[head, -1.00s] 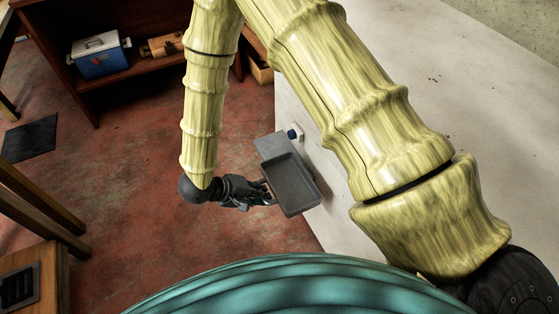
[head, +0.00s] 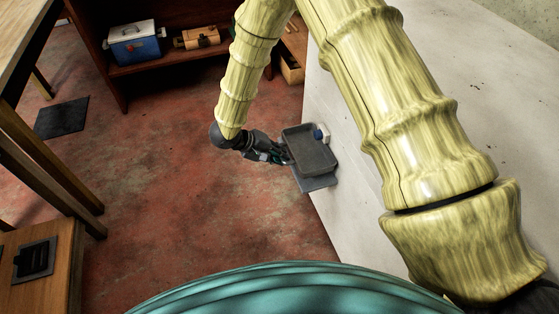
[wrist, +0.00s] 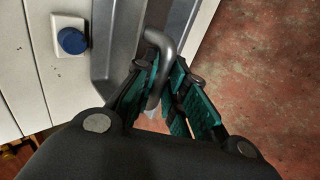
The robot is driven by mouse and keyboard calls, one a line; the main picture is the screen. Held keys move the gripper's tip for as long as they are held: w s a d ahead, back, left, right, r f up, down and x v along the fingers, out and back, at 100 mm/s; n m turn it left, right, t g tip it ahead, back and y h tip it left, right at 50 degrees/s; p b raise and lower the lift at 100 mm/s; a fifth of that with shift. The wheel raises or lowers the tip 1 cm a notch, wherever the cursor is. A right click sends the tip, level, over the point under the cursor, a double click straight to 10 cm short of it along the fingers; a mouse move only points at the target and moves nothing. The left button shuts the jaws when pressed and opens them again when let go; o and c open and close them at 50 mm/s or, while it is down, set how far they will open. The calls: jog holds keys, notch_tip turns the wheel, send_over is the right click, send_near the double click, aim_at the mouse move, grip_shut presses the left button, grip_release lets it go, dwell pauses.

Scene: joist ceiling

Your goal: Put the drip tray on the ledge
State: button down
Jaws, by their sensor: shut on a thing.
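The drip tray (head: 310,148) is a dark grey, shallow rectangular pan with a raised rim. My gripper (head: 282,156) is at its left side, shut on its bent rod handle (wrist: 160,45), which passes between the teal finger pads in the wrist view. The tray's wall (wrist: 118,45) shows beside the fingers. The ledge (head: 318,183) is a flat grey plate against the pale wall. The tray covers its far part, and its near end shows bare. I cannot tell whether the tray touches the ledge or hangs just above it.
A blue knob on a white plate (head: 321,134) is on the wall beside the tray's far right corner. A brown shelf (head: 170,62) holds a blue cooler (head: 134,44) and a tan case. A wooden table stands at left. The red floor between is clear.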

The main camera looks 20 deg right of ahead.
jog(key=shift+w+d, duration=0.1)
jog(key=shift+w, duration=0.2)
notch_tip(320, 180, down, 4)
jog(key=shift+w+r+b, duration=0.1)
jog(key=shift+r+b, duration=0.15)
jog(key=shift+b, duration=0.45)
jog(key=c, duration=1.5)
grip_release()
jog(key=shift+f, duration=0.1)
jog(key=shift+o, duration=0.2)
jog(key=p+v, duration=0.2)
jog(key=v, duration=1)
jog(key=shift+p, duration=0.3)
